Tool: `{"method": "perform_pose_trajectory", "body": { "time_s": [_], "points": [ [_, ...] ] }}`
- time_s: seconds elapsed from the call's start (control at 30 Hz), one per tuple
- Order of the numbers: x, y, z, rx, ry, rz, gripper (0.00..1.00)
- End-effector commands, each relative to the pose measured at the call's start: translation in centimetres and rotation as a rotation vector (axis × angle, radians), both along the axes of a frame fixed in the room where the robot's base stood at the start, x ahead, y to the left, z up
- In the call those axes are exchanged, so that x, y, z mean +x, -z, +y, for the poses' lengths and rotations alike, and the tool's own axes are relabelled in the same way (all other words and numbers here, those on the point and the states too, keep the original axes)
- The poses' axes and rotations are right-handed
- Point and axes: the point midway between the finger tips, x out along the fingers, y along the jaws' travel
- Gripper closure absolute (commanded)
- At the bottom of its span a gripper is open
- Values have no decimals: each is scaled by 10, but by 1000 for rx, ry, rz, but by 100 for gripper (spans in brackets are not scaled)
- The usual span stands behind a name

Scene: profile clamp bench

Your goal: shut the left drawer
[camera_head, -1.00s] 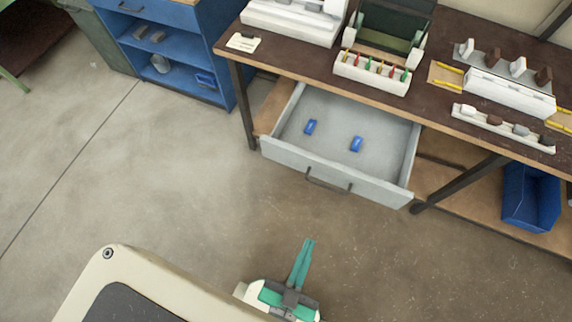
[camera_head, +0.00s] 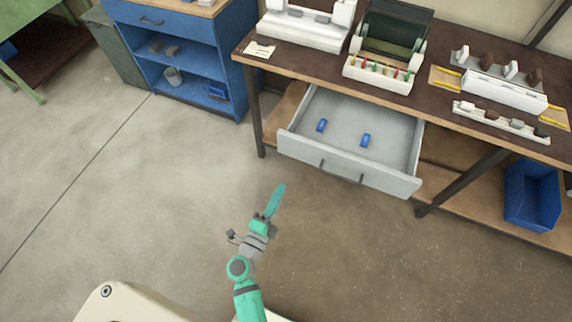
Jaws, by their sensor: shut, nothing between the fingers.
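The left drawer (camera_head: 348,166) is a grey drawer under the workbench, pulled well out, with a dark bar handle (camera_head: 341,171) on its front. Two small blue blocks lie inside it, one on the left (camera_head: 321,126) and one on the right (camera_head: 365,140). My gripper (camera_head: 281,187) is shut and empty. Its teal fingers point up and slightly right in the picture, toward the left part of the drawer front. In the picture a gap of bare floor lies between the fingertips and the drawer front; they do not appear to touch.
The dark-topped workbench (camera_head: 432,85) carries white fixtures and a rack with coloured tools (camera_head: 380,70). Its legs stand either side of the drawer. A blue bin (camera_head: 533,194) sits on the lower shelf at right. A blue cabinet (camera_head: 185,60) stands at left. The floor before the drawer is clear.

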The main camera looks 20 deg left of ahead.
Motion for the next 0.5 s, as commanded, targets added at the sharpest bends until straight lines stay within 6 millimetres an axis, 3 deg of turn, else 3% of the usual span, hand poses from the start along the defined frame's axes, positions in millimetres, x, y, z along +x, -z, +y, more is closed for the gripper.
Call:
{"method": "perform_pose_trajectory", "body": {
  "time_s": [0.1, 0.27, 0.5],
  "points": [
    [6, 6, 15, 45, -6, 20, 100],
    [14, 7, 21, 57, -13, 24, 100],
    [51, 6, 23, 56, -16, 22, 100]
  ]
}}
